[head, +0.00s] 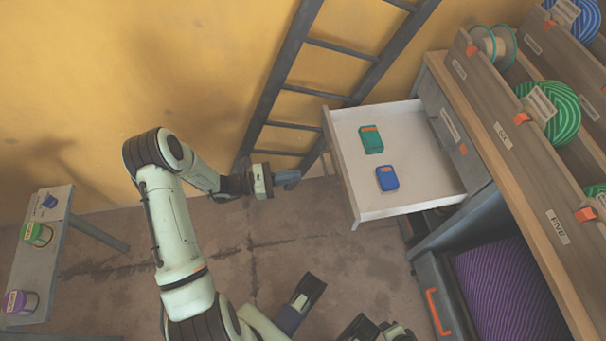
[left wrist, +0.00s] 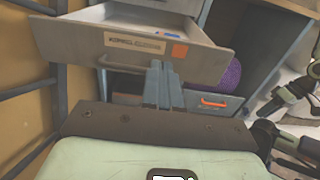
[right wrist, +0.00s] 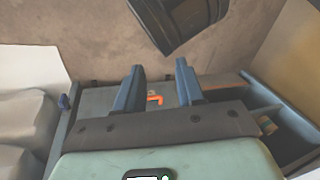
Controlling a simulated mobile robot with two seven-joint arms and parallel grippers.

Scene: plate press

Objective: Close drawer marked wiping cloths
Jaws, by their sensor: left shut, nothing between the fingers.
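One drawer (head: 420,150) is pulled out of the cabinet; it is pale inside and holds a green pack (head: 371,139) and a blue pack (head: 387,178). In the left wrist view its front panel (left wrist: 205,62) has a label (left wrist: 134,43), too blurred to read, an orange square and a handle along the bottom. My left gripper (head: 288,178) is shut and empty, in front of that panel and apart from it in the head view. My right gripper (right wrist: 160,82) is open, with nothing between its fingers.
Below the drawer is a grey bin (head: 440,297) with an orange handle and purple contents. Wire spools (head: 551,113) stand on the shelves at right. A ladder (head: 320,95) leans on the yellow wall behind. A bench (head: 38,262) with several tins stands at left. Floor between is clear.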

